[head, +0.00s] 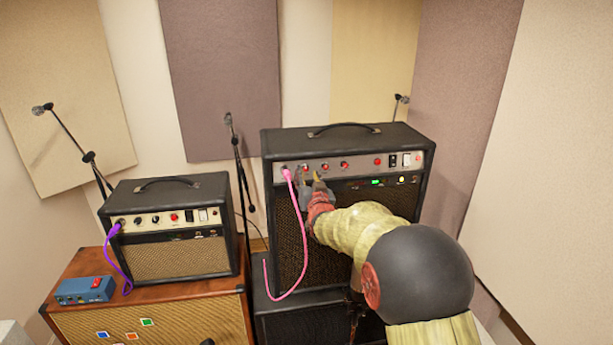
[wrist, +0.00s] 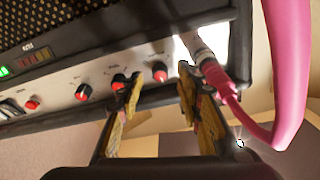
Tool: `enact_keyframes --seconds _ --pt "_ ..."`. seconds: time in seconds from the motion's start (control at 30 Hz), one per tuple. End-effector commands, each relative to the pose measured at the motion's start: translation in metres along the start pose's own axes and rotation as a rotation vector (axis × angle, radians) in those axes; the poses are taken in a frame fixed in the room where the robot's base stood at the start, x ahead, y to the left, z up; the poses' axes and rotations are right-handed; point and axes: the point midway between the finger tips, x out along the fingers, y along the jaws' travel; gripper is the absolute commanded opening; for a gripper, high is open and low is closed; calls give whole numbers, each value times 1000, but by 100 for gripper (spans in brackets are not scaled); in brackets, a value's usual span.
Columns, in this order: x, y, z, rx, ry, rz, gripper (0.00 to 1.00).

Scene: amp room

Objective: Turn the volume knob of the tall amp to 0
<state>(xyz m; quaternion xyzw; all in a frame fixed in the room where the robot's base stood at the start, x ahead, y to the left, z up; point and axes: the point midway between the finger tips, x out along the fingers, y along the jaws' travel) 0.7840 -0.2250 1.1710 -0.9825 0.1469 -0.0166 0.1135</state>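The tall amp (head: 270,150) is the black one on the right, with a row of red-capped knobs on its silver panel. The knob closest to the cable jack (head: 305,168) also shows in the wrist view (wrist: 160,72), where it appears between my fingertips with a gap on each side. My gripper (head: 312,178) is open at the panel; the fingers frame that knob in the wrist view (wrist: 159,79). Another red-capped knob (wrist: 118,82) is partly behind the left finger. Knob labels and pointer settings are too small to read, so I cannot tell which knob is volume.
A pink cable (head: 304,240) plugs in beside that knob; its plug (wrist: 214,74) is close to the right finger. A smaller amp (head: 185,258) with a purple cable (head: 112,240) stands left on a wooden cabinet (head: 200,285). A blue pedal (head: 85,289) and microphone stands (head: 240,170) are nearby.

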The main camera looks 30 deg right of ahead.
Motion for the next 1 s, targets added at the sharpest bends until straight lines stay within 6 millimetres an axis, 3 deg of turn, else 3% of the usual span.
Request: enact_keyframes --seconds 0.2,0.53,1.0 --pt "18 0 0 0 1 0 36" --pt "20 0 -1 0 0 0 35" --pt "20 0 -1 0 0 0 8"
